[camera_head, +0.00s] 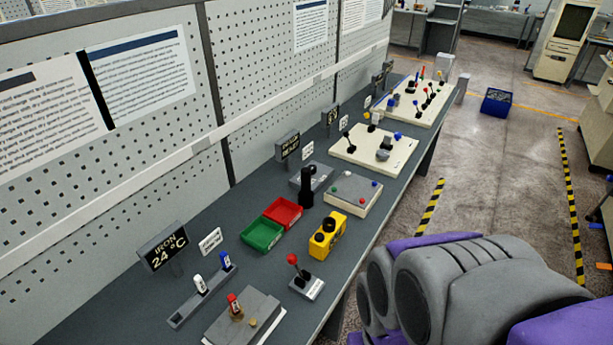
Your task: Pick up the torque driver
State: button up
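A black upright tool (307,186), which looks like the torque driver, stands near the middle of the long dark workbench (215,212). A grey block or holder (299,179) is at its left, and I cannot tell whether the tool stands in it or in front of it. My gripper is out of view. Grey and purple parts of my own body fill the lower right.
A red bin (283,213), a green bin (262,235) and a yellow device (328,234) stand close around the tool. A pale panel with buttons (352,194) is at its right. A red-knobbed lever (306,281) is nearer. A perforated wall backs the bench; open floor lies right.

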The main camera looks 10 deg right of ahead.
aim_at(305, 171)
jog(key=i+l+u, duration=0.1)
jog(key=l, duration=0.3)
jog(key=i+l+u, duration=0.15)
jog(key=l, duration=0.2)
jog(key=i+l+u, duration=0.1)
jog(key=l, duration=0.35)
jog(key=i+l+u, duration=0.15)
jog(key=l, duration=0.25)
jog(key=i+l+u, duration=0.1)
jog(key=l, duration=0.35)
jog(key=u, duration=1.9)
jog(key=l+z, duration=0.1)
jog(key=l, duration=0.25)
jog(key=i+l+z, duration=0.1)
jog(key=l, duration=0.25)
jog(key=i+l+z, duration=0.1)
jog(key=l, duration=0.25)
jog(key=i+l, duration=0.15)
jog(key=l, duration=0.15)
jog(key=l+z, duration=0.05)
